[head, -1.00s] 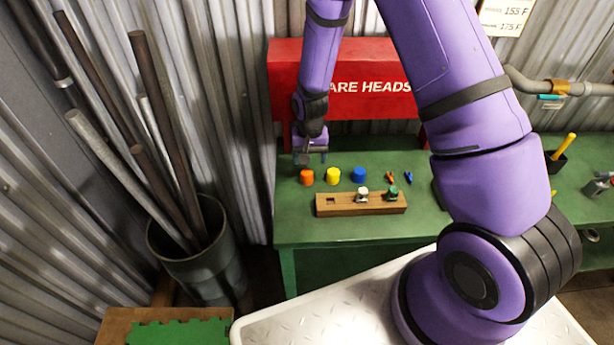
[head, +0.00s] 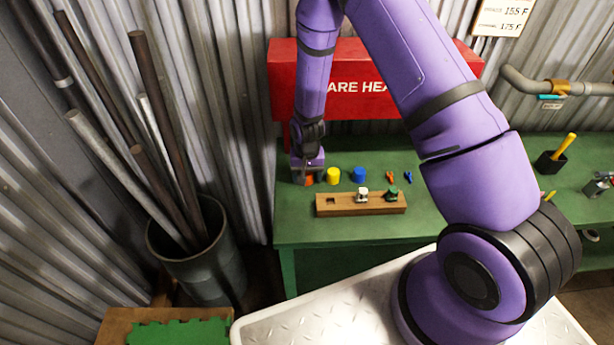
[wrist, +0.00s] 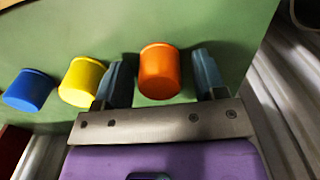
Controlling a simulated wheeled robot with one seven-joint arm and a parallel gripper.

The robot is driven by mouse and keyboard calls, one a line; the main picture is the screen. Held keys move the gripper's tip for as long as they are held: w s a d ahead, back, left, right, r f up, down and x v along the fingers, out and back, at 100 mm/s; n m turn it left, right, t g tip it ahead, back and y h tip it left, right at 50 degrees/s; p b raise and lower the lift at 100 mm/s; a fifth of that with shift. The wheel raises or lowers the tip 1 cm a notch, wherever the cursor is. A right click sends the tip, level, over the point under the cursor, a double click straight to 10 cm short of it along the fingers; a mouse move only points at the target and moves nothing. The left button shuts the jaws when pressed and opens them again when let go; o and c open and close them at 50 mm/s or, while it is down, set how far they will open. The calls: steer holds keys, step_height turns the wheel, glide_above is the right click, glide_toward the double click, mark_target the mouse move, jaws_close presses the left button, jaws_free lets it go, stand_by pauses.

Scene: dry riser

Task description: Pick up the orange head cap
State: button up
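The orange head cap (wrist: 159,72) stands on the green bench. In the wrist view it sits between the two fingers of my gripper (wrist: 163,80), with a gap on each side. My gripper is open around it.
A yellow cap (head: 333,176) and a blue cap (head: 359,174) stand to the right, the yellow one close to a finger. A wooden block (head: 340,206) with two sprinkler heads lies in front. A red box (head: 290,85) stands behind. A pipe bin (head: 205,262) is left.

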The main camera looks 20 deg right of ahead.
steer(key=c, duration=0.8)
steer(key=shift+o, duration=0.2)
